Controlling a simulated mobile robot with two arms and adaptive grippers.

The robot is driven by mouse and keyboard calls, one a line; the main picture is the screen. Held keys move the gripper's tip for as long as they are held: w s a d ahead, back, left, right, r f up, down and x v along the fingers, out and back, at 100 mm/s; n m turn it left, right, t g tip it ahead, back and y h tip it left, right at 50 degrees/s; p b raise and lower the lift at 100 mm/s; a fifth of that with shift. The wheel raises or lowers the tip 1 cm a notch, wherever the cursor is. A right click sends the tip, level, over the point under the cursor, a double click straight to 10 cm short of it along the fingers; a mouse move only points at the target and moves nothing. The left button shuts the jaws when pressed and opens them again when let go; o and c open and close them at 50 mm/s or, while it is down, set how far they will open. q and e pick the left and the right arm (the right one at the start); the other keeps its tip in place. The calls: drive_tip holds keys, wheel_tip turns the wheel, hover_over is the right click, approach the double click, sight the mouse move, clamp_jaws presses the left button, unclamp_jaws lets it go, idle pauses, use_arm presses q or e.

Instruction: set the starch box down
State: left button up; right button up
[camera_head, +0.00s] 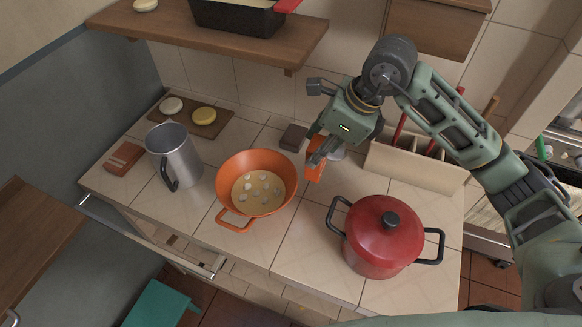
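My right gripper (318,155) reaches in from the right over the back middle of the tiled counter. It is shut on a small orange box (315,172), which I take for the starch box. The box hangs just right of the orange pan, and its lower end is close to the counter. I cannot tell whether it touches the tiles. The fingers hide part of the box, and its label cannot be read. My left gripper is not in view.
The orange pan (233,191) holds pale pieces in liquid. A red lidded pot (381,240) stands front right, a metal pitcher (183,159) left. A dark brown block (293,138) and a divided wooden holder (412,172) flank the gripper. Another orange-brown box (124,158) lies far left.

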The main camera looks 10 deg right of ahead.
sight(323, 167)
drive_tip(key=f, duration=0.4)
drive_tip(key=shift+s+p, duration=0.2)
drive_tip(key=shift+p, duration=0.2)
drive_tip(key=shift+f, duration=0.65)
wheel_tip(323, 167, down, 2)
drive_tip(key=shift+f+p, duration=0.2)
drive_tip(key=shift+p, duration=0.3)
drive_tip(key=shift+w+f, duration=0.1)
drive_tip(key=shift+f, duration=0.25)
drive_tip(key=o, duration=0.8)
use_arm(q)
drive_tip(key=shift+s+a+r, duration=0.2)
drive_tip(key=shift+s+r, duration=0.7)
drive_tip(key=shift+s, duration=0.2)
use_arm(e)
drive_tip(key=o, duration=0.5)
drive_tip(key=shift+c, duration=0.2)
